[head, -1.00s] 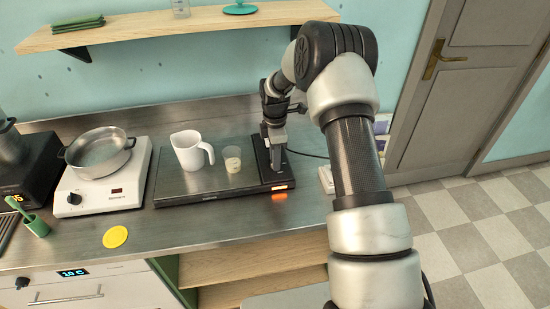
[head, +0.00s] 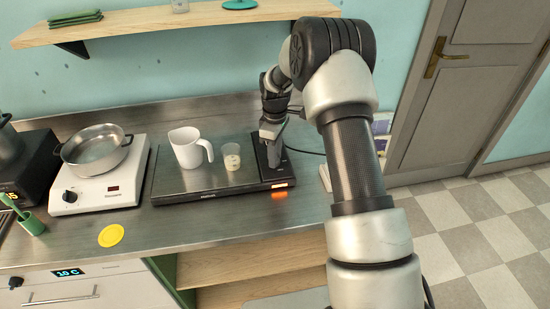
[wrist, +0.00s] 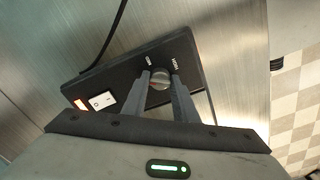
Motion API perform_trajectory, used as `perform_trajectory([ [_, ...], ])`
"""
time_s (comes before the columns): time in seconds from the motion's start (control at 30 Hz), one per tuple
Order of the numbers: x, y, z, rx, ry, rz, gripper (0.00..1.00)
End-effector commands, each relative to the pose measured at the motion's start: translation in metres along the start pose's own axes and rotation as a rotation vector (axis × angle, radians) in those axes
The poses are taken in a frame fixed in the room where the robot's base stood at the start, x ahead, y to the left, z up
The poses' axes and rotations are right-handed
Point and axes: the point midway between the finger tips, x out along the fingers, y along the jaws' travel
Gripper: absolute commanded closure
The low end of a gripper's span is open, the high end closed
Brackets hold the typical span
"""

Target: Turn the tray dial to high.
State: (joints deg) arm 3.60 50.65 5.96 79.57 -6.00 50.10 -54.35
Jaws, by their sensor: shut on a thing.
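The warming tray (head: 190,180) is a flat dark plate on the steel counter, with a black control panel (head: 278,178) at its right end. In the head view my gripper (head: 273,158) points down at the panel and hides the dial.
A white jug (head: 187,149) and a small clear beaker (head: 231,157) stand on the tray, left of my gripper. A white rocker switch (wrist: 103,100) and a lit orange lamp (wrist: 80,104) are on the panel. A hotplate with a pan (head: 96,150) stands further left.

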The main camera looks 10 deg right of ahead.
Motion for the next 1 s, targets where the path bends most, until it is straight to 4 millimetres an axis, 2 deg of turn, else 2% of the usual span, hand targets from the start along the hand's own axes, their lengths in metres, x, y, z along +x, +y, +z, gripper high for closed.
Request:
perform_trajectory([
  [1.0,-0.0004,0.0003,-0.0009,0.963,0.002,0.001,0.96],
])
